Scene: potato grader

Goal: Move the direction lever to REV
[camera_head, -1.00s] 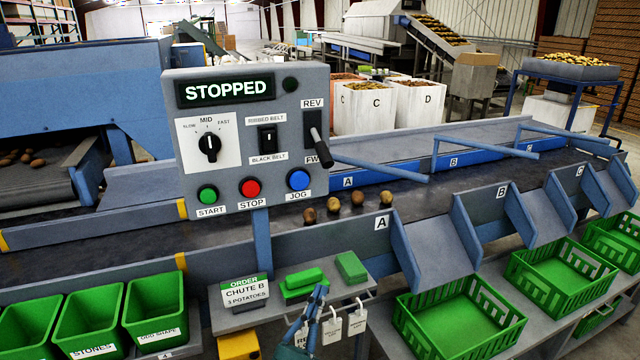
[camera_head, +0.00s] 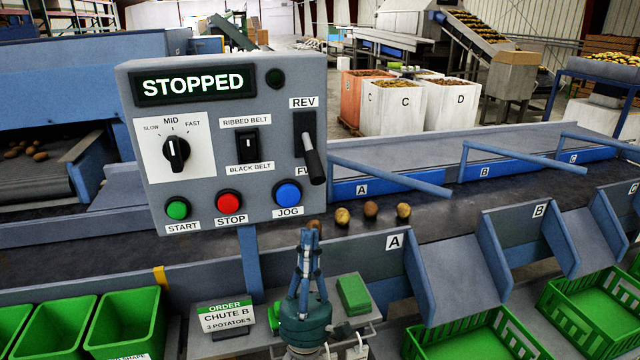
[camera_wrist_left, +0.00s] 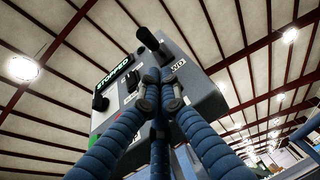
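The direction lever (camera_head: 314,162) is on the right side of the grey control panel (camera_head: 190,205). Its black handle hangs down toward the FWD label, which it partly covers; the REV label (camera_head: 304,103) is above the slot. My left gripper (camera_head: 309,235) points upward below the lever, apart from it, with its blue fingers close together and nothing between them. In the left wrist view the fingertips (camera_wrist_left: 160,90) come together in front of the panel, and the lever (camera_wrist_left: 150,40) stands out above them. My right gripper is not in view.
The display (camera_head: 194,85) reads STOPPED. The blue JOG button (camera_head: 288,193) is just left of the lever's lower end. A blue diverter bar (camera_head: 390,176) starts right of the lever. Several potatoes (camera_head: 371,209) lie on the belt behind my gripper.

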